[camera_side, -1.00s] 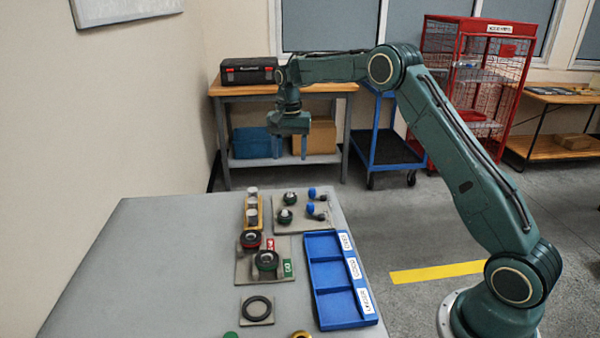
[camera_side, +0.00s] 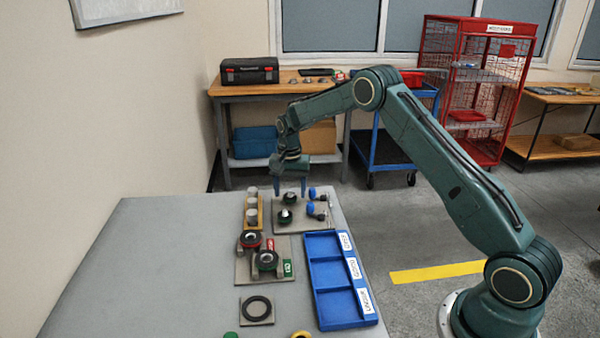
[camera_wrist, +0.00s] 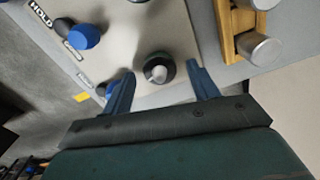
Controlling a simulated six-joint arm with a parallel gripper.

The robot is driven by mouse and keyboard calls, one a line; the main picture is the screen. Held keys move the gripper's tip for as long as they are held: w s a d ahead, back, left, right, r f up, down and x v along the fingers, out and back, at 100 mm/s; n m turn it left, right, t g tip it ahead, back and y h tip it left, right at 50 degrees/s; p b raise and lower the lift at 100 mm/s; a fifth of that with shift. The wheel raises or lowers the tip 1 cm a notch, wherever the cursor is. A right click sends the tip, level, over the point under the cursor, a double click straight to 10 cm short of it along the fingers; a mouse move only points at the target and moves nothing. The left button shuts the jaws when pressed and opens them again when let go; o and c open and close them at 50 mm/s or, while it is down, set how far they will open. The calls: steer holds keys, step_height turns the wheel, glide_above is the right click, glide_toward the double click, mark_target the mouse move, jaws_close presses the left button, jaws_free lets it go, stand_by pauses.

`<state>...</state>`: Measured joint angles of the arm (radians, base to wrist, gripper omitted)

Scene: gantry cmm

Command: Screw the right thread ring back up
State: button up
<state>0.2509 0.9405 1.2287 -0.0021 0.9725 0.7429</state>
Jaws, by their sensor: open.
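My gripper (camera_side: 290,190) is open and points down over the far end of the grey plate (camera_side: 283,227). In the wrist view its two fingers (camera_wrist: 161,70) stand on either side of a dark round piece with a pale metal centre (camera_wrist: 158,68), with gaps on both sides. A similar dark piece (camera_side: 285,216) sits nearer on the same plate. Two dark rings stand on a beige base: one with a red tag (camera_side: 250,239) and, to its right, one with a green tag (camera_side: 266,261). I cannot tell which piece is the right thread ring.
Blue-knobbed pieces (camera_side: 310,208) lie right of the dark pieces. A yellow rack of metal cylinders (camera_side: 261,213) stands left. A blue labelled tray (camera_side: 327,268) lies front right, a black ring (camera_side: 257,309) front left. The table's left side is clear.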

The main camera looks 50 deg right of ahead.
steer(key=shift+f, duration=0.45)
steer(key=c, duration=1)
